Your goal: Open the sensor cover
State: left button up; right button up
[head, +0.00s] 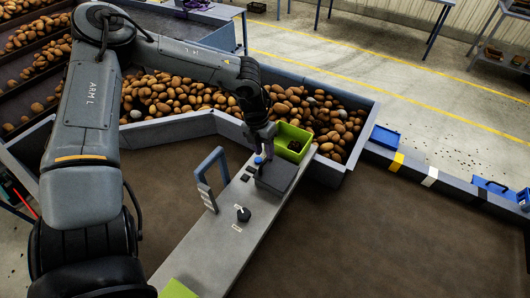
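A dark grey, flat-topped box (277,177), which looks like the sensor cover, sits at the far end of the long grey panel (205,248). Its top looks closed. My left gripper (265,154) points down at the box's far left edge, close to a small blue part. Whether it touches the box cannot be told. Its fingers are dark and small here, so I cannot tell if they are open or shut. My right gripper is not in view.
A blue-grey upright handle (210,180) and a black knob (243,214) are on the panel. A green bin (293,139) stands just behind the box. A trough of potatoes (180,123) runs behind. The brown belt (390,235) to the right is empty.

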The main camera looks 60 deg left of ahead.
pick_arm(q)
jog(key=shift+w+d+f, duration=0.1)
jog(key=shift+d+f, duration=0.05)
jog(key=shift+f, duration=0.9)
jog(key=shift+c, duration=0.3)
grip_shut()
dwell(0.5)
